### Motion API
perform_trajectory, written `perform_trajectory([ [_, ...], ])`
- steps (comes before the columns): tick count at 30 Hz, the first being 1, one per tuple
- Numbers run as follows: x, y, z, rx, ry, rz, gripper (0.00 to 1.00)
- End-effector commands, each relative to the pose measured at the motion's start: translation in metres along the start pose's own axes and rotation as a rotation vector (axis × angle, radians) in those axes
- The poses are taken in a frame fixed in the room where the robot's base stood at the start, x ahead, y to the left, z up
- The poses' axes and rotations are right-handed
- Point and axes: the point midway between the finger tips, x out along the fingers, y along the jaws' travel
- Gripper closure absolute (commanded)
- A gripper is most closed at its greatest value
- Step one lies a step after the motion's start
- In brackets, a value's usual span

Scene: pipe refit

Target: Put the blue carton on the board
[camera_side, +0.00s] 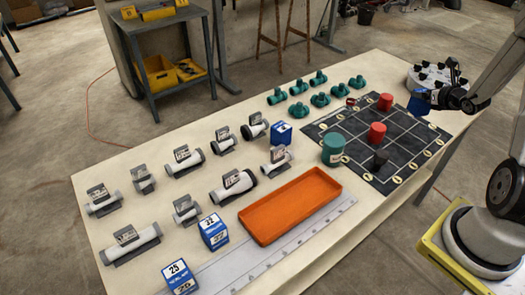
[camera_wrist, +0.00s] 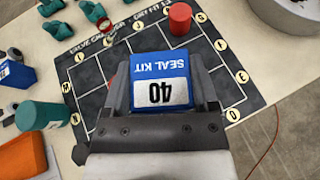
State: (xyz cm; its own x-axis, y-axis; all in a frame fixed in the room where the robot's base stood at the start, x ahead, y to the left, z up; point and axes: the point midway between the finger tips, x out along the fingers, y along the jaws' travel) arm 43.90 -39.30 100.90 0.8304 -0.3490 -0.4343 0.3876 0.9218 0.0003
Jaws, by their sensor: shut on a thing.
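My gripper (camera_side: 436,98) is shut on a blue carton (camera_side: 419,102) and holds it above the far right part of the board. In the wrist view the carton (camera_wrist: 160,80) sits between the two fingers, showing a white label that reads "SEAL KIT 40" upside down. The black board (camera_side: 347,146) has a white grid and round yellow letter marks along its edges. The gripper and carton hide part of the board in the wrist view.
Other blue cartons stand on the table, one near the board (camera_side: 281,133) and two at the front (camera_side: 213,232) and (camera_side: 179,278). An orange tray (camera_side: 290,205), several pipe pieces (camera_side: 184,162) and green fittings (camera_side: 298,111) lie left of the board. A round white holder (camera_side: 437,78) stands behind it.

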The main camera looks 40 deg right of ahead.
Motion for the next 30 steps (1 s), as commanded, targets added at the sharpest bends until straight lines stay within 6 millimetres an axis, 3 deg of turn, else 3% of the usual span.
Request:
perform_trajectory([
  [8,0.023,-0.006,0.0,0.0,0.001,0.003,0.85],
  [23,0.091,-0.027,0.001,-0.002,0.0,0.003,0.85],
  [30,0.121,-0.034,-0.013,0.0,0.002,0.003,0.85],
])
